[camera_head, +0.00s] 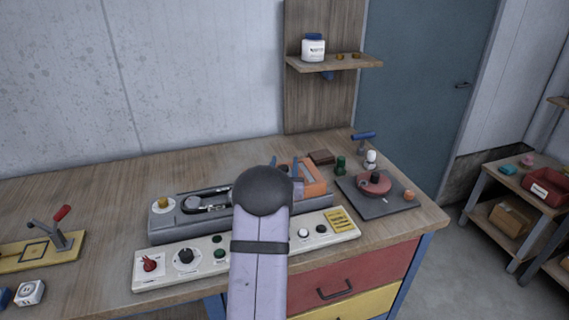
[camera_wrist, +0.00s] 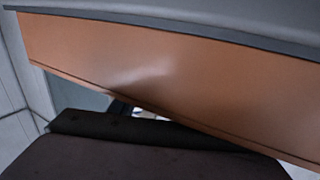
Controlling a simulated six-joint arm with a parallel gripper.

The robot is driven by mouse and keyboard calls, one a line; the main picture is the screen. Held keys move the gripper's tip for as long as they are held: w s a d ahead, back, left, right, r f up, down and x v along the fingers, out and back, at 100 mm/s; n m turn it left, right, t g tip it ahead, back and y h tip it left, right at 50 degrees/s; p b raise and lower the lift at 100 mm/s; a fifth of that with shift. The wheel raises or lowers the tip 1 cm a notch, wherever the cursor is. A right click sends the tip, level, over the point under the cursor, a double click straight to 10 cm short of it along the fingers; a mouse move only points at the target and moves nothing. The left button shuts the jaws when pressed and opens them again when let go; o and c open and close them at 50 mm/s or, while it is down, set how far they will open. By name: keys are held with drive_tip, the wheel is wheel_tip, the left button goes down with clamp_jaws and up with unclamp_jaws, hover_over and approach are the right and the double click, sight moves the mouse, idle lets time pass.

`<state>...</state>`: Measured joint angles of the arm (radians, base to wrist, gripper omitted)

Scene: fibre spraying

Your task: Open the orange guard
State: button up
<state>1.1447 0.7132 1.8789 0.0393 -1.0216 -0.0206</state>
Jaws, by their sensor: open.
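The orange guard (camera_head: 314,182) is at the right end of the grey machine (camera_head: 165,225) on the bench. My arm's dark joint hides part of the machine and the guard's left side. In the wrist view the guard (camera_wrist: 160,75) is a broad orange panel, very close, slanting down to the right. My gripper (camera_head: 285,164) is beside the guard, mostly hidden behind my arm; only small blue parts show. It is open, and I see nothing held in it. I cannot tell whether it touches the guard.
A white control panel (camera_head: 208,262) with knobs and buttons lies in front of the machine. To the right is a dark plate (camera_head: 400,204) with a red round fixture (camera_head: 374,186). A yellow board with a red-handled clamp (camera_head: 62,235) is at left. Bare bench lies between.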

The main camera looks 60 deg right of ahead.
drive_tip(key=shift+b+v, duration=0.8)
drive_tip(key=shift+v, duration=2.15)
